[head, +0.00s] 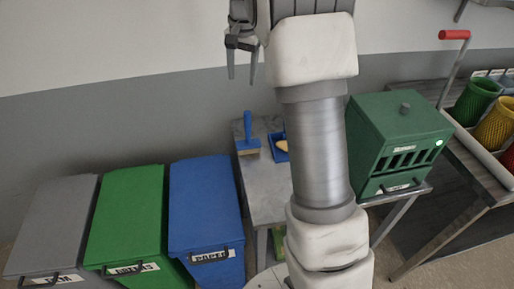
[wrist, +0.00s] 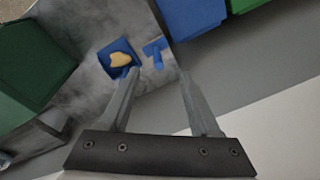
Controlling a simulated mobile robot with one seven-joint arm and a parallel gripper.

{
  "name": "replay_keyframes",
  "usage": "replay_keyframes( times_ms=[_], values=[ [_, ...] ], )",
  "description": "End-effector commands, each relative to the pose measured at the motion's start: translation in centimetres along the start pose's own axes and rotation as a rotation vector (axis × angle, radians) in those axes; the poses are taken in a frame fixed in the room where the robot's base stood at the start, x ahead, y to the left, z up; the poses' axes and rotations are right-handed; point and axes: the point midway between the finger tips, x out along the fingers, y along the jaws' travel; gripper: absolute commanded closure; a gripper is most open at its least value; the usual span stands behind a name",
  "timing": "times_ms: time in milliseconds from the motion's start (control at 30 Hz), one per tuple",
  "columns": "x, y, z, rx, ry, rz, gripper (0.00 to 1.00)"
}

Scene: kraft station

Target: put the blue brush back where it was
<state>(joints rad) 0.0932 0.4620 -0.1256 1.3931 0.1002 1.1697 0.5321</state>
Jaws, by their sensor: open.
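The blue brush (head: 248,135) stands on the grey table (head: 266,200) with its handle up and its tan bristles down. In the wrist view the brush (wrist: 155,50) shows beyond my fingertips, beside a blue dustpan (wrist: 106,60). A yellow object (wrist: 121,59) lies in the dustpan. In the head view the dustpan (head: 274,147) is partly hidden behind my arm. My gripper (head: 242,77) is open and empty, high above the table and apart from the brush. Its two fingers also show in the wrist view (wrist: 159,75).
Grey (head: 52,222), green (head: 128,215) and blue (head: 205,200) lidded bins stand left of the table. A green slotted box (head: 398,135) stands to the right. A wall rises behind.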

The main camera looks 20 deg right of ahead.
Motion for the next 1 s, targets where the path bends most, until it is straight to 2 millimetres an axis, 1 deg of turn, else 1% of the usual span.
replay_keyframes(
  times_ms=[33, 200, 267, 400, 467, 500, 567, 600, 733, 900, 1000],
  values=[
    [-1.7, 0.4, 1.3, -0.032, 0.015, -0.016, 0.37],
    [-5.6, 1.9, 5.8, -0.147, 0.057, -0.056, 0.37],
    [-6.8, 2.6, 7.5, -0.188, 0.073, -0.068, 0.37],
    [-8.8, 4.4, 11.5, -0.288, 0.115, -0.093, 0.37],
    [-9.5, 5.2, 13.3, -0.332, 0.133, -0.102, 0.37],
    [-9.8, 5.8, 14.5, -0.360, 0.145, -0.107, 0.37],
    [-10.2, 6.7, 16.2, -0.404, 0.166, -0.116, 0.37],
    [-10.4, 7.3, 17.4, -0.434, 0.180, -0.120, 0.37],
    [-10.6, 9.4, 21.1, -0.531, 0.228, -0.129, 0.37],
    [-9.7, 12.3, 25.2, -0.644, 0.290, -0.133, 0.37],
    [-9.0, 13.6, 27.0, -0.699, 0.320, -0.131, 0.37]
  ],
)
